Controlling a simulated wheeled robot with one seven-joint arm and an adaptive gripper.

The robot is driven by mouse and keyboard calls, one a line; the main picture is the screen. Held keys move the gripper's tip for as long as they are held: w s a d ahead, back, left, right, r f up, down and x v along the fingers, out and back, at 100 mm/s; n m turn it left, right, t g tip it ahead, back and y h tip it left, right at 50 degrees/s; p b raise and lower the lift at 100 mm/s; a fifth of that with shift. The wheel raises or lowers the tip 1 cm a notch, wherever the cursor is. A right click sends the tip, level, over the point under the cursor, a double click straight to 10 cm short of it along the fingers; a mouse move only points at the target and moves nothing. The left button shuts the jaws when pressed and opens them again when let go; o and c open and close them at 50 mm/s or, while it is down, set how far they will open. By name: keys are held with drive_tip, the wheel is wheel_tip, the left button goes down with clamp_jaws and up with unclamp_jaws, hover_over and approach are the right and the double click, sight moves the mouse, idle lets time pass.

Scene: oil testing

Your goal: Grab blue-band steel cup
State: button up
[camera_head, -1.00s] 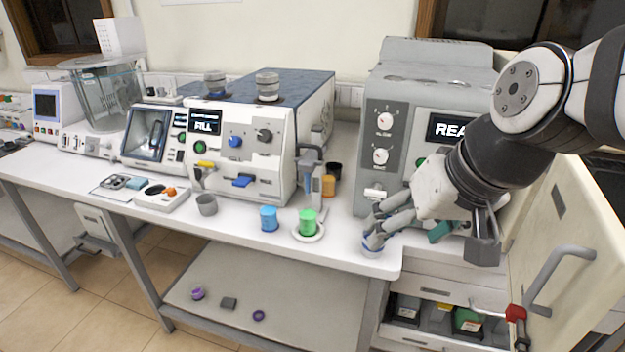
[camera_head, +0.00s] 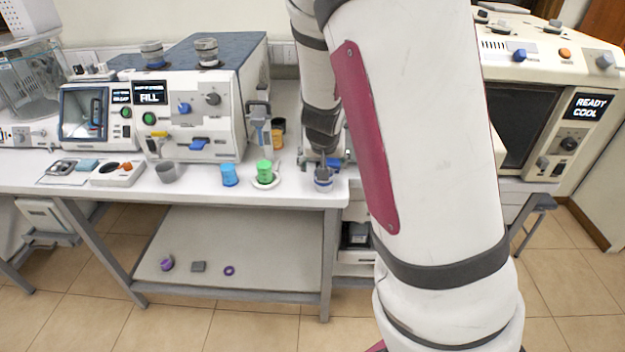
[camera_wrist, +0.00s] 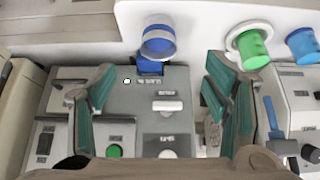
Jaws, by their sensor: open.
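The blue-band steel cup (camera_head: 323,181) stands upright near the front right corner of the white bench in the head view. In the wrist view the cup (camera_wrist: 158,43) shows its blue band, ahead of and roughly centred between my fingertips. My gripper (camera_wrist: 160,74) is open, with its two teal-padded fingers spread apart and nothing between them. In the head view my gripper (camera_head: 325,155) is just behind and above the cup, small and partly blurred into the arm.
A green cup (camera_head: 265,172) on a white saucer, a blue cup (camera_head: 229,175) and a grey cup (camera_head: 167,172) stand left along the bench. A filling machine (camera_head: 190,110) is behind them. A grey machine panel (camera_wrist: 165,120) lies below my fingers in the wrist view.

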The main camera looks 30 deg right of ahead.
drive_tip(key=b+x, duration=0.4)
drive_tip(key=x, duration=0.4)
drive_tip(key=shift+w+f, duration=0.1)
drive_tip(key=shift+f, duration=0.05)
drive_tip(key=shift+d+b+x, duration=0.15)
drive_tip(key=shift+b+x, duration=0.2)
drive_tip(key=shift+x, duration=0.95)
drive_tip(key=shift+d+b+x, duration=0.15)
drive_tip(key=shift+b+x, duration=0.2)
drive_tip(key=shift+x, duration=1)
drive_tip(key=shift+a, duration=0.1)
drive_tip(key=c, duration=1.4)
